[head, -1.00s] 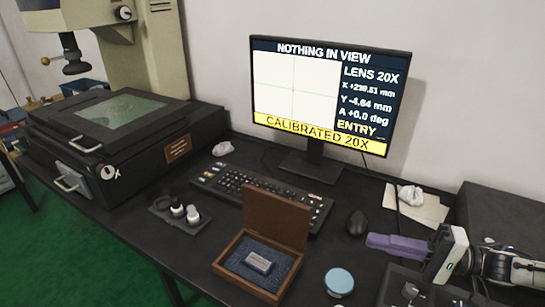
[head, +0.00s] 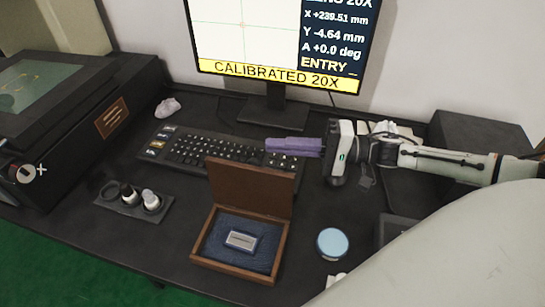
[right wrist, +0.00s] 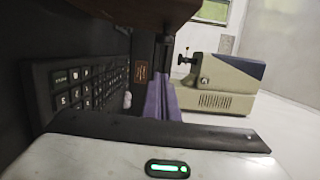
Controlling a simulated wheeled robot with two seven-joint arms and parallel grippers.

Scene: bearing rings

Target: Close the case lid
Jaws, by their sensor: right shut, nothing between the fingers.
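The wooden case (head: 234,273) stands on the dark desk in the head view, its lid (head: 250,187) upright and open at the back edge. A small metal block (head: 241,240) lies on the blue padding inside. My right gripper (head: 270,146) has purple fingers, shut and empty, pointing left above the keyboard, behind the lid. In the right wrist view the purple fingers (right wrist: 162,100) show too, with a brown surface, seemingly the lid (right wrist: 150,8), at the top edge. My left gripper is not in view.
The keyboard (head: 190,152) lies behind the case, and the monitor (head: 280,75) stands further back. A blue-topped round tin (head: 332,243) is right of the case. A small tray (head: 125,207) with bottles is left of it.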

